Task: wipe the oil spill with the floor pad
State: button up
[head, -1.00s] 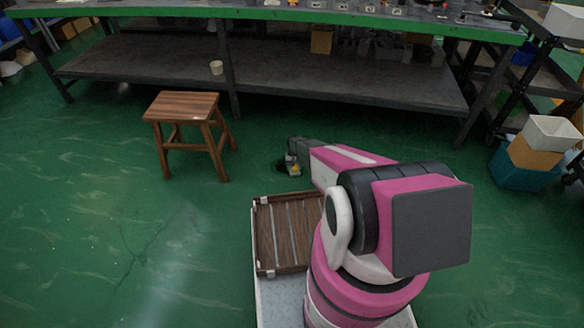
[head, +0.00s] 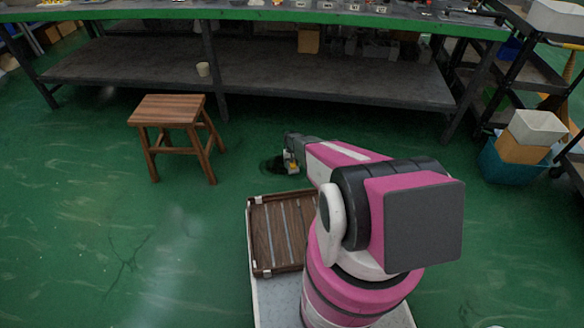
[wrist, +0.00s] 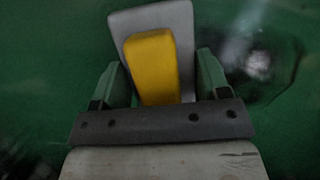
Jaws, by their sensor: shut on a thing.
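The floor pad is a grey plate with a yellow block handle, seen in the wrist view (wrist: 150,62). My gripper (wrist: 162,80) is shut on the yellow handle, one green finger on each side. In the head view my gripper (head: 290,158) is low near the floor, with a bit of yellow at its tip. The oil spill (head: 272,166) is a dark patch on the green floor just left of my gripper, partly hidden by it. In the wrist view a dark glossy patch (wrist: 283,75) lies right of the pad. I cannot tell whether the pad touches the floor.
A wooden stool (head: 168,110) stands to the left. A long workbench with a lower shelf (head: 110,62) runs across the back. Stacked bins (head: 522,150) and a dark cart stand at the right. My slatted tray (head: 280,232) is in front. The floor at left is open.

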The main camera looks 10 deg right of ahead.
jog(key=shift+r, duration=2)
